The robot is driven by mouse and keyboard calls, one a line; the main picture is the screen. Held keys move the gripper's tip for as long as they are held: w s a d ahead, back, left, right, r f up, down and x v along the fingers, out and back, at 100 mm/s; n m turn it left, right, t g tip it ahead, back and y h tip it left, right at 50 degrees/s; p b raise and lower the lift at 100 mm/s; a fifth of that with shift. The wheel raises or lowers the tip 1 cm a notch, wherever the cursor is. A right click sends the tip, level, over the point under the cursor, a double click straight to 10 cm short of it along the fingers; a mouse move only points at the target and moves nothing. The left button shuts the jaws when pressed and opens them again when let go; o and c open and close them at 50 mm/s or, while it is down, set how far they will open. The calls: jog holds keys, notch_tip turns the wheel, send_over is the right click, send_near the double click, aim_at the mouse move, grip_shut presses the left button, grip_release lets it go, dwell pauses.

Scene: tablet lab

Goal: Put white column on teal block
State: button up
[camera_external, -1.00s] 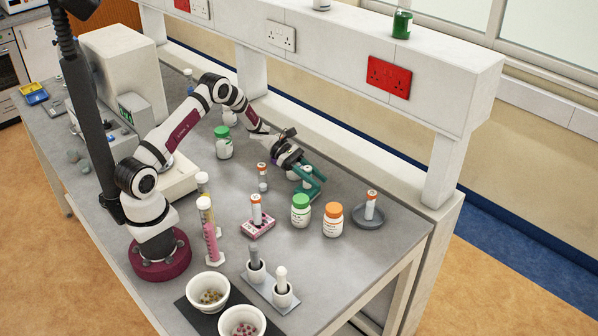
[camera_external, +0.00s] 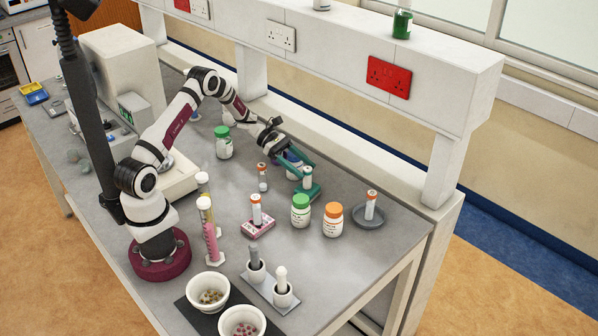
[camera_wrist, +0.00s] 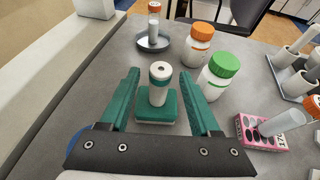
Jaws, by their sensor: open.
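My gripper (camera_wrist: 159,72) is open, with one teal finger on each side of the column in the wrist view and gaps between. In the external view my gripper (camera_external: 303,163) is near the column's top, to its upper left. A finger partly hides the column and block there.
Green-capped (camera_external: 300,211) and orange-capped (camera_external: 333,219) bottles stand close by. A grey dish (camera_external: 369,217) holds an orange-topped tube, and a pink rack (camera_external: 258,227) holds another. The white shelf wall runs along the back. Bare bench lies around the block.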

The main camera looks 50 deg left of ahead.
jog(key=v, duration=0.6)
jog(key=shift+a, duration=0.25)
jog(key=shift+r, duration=0.1)
jog(key=s+d+r+m+g+y, duration=0.2)
jog(key=s+r+m+y, duration=0.1)
jog(key=s+r+m, duration=0.35)
jog(key=s+d+r+m+g+y, duration=0.2)
jog(key=s+r+m+y, duration=0.1)
jog(key=s+r+m, duration=0.4)
jog(key=s+a+m+y, duration=0.3)
jog(key=s+m, duration=0.3)
jog(key=s, duration=0.3)
jog(key=s+a+f+m+t+y, duration=0.1)
jog(key=s+a+m+y, duration=0.3)
jog(key=s, duration=0.5)
jog(key=shift+s+a+m+y, duration=0.25)
jog(key=shift+a+m+y, duration=0.1)
jog(key=shift+m+y, duration=0.5)
jog(key=shift+f, duration=0.1)
